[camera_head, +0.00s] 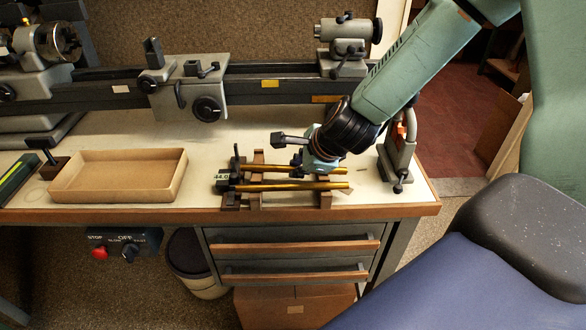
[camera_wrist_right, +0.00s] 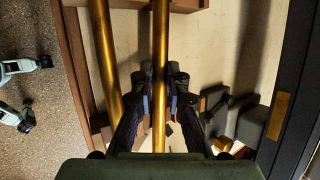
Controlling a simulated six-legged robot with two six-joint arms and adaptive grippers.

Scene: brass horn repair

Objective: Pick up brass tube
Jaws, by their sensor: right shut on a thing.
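Two brass tubes lie side by side on wooden supports at the bench's right part in the head view. My right gripper (camera_head: 312,168) comes down from above onto the back brass tube (camera_head: 268,168). In the right wrist view, the two fingers of my right gripper (camera_wrist_right: 160,105) are shut on this back tube (camera_wrist_right: 160,45), one on each side. The front brass tube (camera_head: 285,186) lies free of the gripper, and it also shows left of the fingers in the wrist view (camera_wrist_right: 105,55). The gripper hides part of the back tube.
The wooden supports (camera_head: 256,202) stand near the front edge of the bench (camera_head: 120,217). An empty shallow tray (camera_head: 118,195) is to the left. A lathe bed (camera_head: 260,83) with grey fittings runs along the back. A grey clamp stand (camera_head: 399,160) stands close right of the gripper.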

